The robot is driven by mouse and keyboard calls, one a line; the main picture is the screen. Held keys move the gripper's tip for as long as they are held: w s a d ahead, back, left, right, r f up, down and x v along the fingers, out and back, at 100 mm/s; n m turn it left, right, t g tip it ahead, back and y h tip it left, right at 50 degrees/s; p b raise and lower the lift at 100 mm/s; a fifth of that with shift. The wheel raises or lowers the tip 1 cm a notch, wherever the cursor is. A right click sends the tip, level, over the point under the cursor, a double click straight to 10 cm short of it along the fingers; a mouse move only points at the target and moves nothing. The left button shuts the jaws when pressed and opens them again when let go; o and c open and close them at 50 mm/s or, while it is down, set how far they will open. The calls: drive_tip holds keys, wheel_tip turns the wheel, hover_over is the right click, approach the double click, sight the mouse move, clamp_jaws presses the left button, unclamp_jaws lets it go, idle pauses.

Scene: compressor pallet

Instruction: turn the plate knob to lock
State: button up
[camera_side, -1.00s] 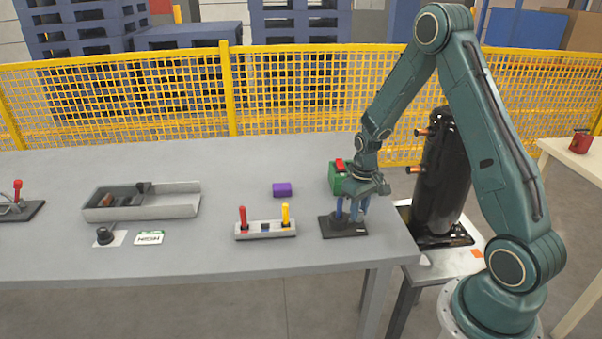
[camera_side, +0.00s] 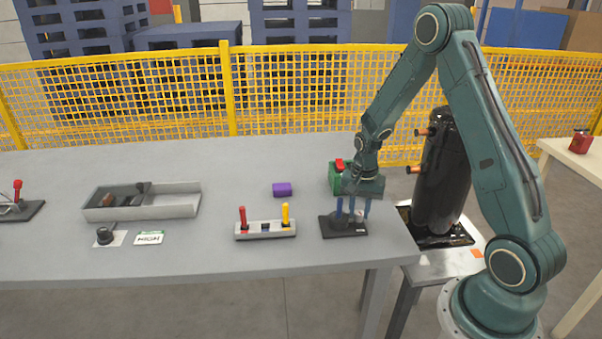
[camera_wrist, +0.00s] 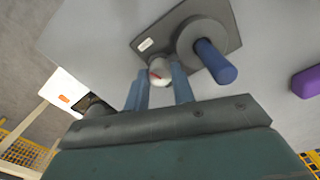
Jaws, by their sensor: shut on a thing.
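A black plate (camera_side: 330,231) lies near the right front of the grey table.
A green block with a red top (camera_side: 337,180) stands close behind my gripper. A holder (camera_side: 265,234) with a red and a yellow peg is to the left, with a purple block (camera_side: 282,189) behind it. A black compressor (camera_side: 441,185) stands at the right.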

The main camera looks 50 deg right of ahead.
sight(359, 212)
drive_tip(key=shift+m, duration=2.2)
drive_tip(key=o, duration=1)
drive_tip(key=shift+r, duration=0.1)
wheel_tip(359, 212, up, 14)
